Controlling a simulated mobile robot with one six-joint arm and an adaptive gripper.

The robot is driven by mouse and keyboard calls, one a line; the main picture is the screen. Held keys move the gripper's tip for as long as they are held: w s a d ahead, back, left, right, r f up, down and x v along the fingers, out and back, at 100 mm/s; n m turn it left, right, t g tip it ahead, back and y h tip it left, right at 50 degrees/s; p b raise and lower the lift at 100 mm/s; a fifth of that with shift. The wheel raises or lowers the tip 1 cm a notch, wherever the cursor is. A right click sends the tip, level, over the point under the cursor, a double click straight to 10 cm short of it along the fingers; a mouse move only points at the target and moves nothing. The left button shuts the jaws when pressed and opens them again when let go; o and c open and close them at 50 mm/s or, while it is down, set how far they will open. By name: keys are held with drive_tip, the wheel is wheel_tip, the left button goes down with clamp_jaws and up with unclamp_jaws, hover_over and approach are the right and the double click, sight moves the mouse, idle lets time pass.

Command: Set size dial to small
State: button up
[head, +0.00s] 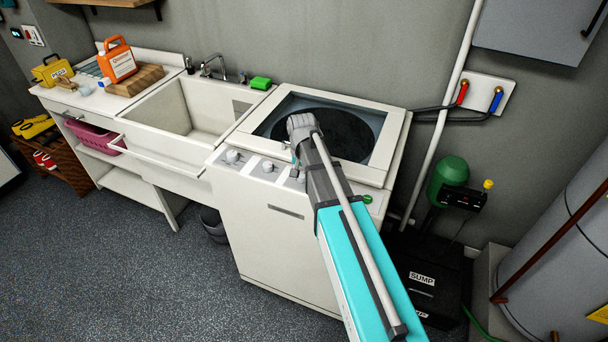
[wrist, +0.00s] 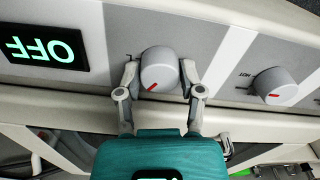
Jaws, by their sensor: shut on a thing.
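A washing machine (head: 290,225) with a dark round lid stands beside the sink, its control panel along the front top edge. My gripper (wrist: 160,85) is shut on a grey dial (wrist: 159,66) near the panel's display, one finger on each side. The dial's red mark points to the lower left in the wrist view. Its label is mostly hidden, so I cannot read its settings. In the head view my arm and gripper (head: 295,170) cover most of this dial. A second dial (wrist: 275,86) with a red mark sits to the right, near the word HOT.
A display reading OFF (wrist: 43,50) appears upside down left of the held dial. The utility sink (head: 180,150) adjoins the washer; a sump unit (head: 425,280) stands right.

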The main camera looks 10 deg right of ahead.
drive_tip(key=n, duration=0.6)
drive_tip(key=shift+s, duration=0.15)
drive_tip(key=shift+n, duration=0.3)
drive_tip(key=o, duration=1.2)
drive_tip(key=shift+c, duration=0.2)
